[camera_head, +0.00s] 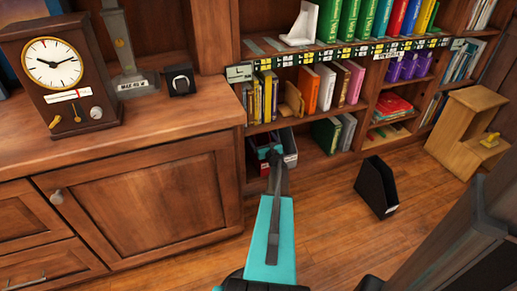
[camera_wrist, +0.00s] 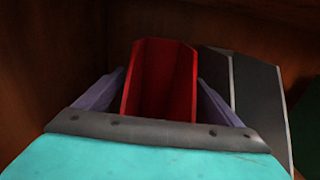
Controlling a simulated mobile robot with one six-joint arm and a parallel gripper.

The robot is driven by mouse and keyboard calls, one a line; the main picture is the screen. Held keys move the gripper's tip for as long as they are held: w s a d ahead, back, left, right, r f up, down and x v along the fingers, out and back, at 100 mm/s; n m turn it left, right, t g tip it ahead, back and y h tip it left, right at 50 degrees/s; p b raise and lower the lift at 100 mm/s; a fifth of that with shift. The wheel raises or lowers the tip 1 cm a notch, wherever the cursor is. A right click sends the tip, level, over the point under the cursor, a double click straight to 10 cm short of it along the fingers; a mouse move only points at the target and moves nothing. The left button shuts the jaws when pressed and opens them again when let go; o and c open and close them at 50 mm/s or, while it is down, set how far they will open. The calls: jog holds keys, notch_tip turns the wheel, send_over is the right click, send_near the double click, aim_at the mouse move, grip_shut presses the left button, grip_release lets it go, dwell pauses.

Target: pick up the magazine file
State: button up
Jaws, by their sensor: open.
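A red magazine file (camera_wrist: 160,75), open-topped, stands in the lower left bookcase compartment. In the wrist view it shows between the two fingers of my gripper (camera_wrist: 160,88), which are apart, one on each side of it. Whether they touch it I cannot tell. In the head view my gripper (camera_head: 275,158) reaches into that compartment, and the red file (camera_head: 262,154) is partly hidden. A dark grey file (camera_wrist: 258,100) stands close on the right; it also shows in the head view (camera_head: 289,146). A separate black magazine file (camera_head: 376,188) stands on the floor.
The bookcase's left side panel and the wood cabinet (camera_head: 150,200) stand close left of my arm. Books (camera_head: 335,132) share the bottom shelf to the right. A wooden step stool (camera_head: 465,130) stands at the right. Floor between is clear around the black file.

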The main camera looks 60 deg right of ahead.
jog(key=shift+x, duration=1.3)
jog(key=c, duration=1.7)
jog(key=shift+r, duration=0.15)
jog(key=shift+c, duration=0.2)
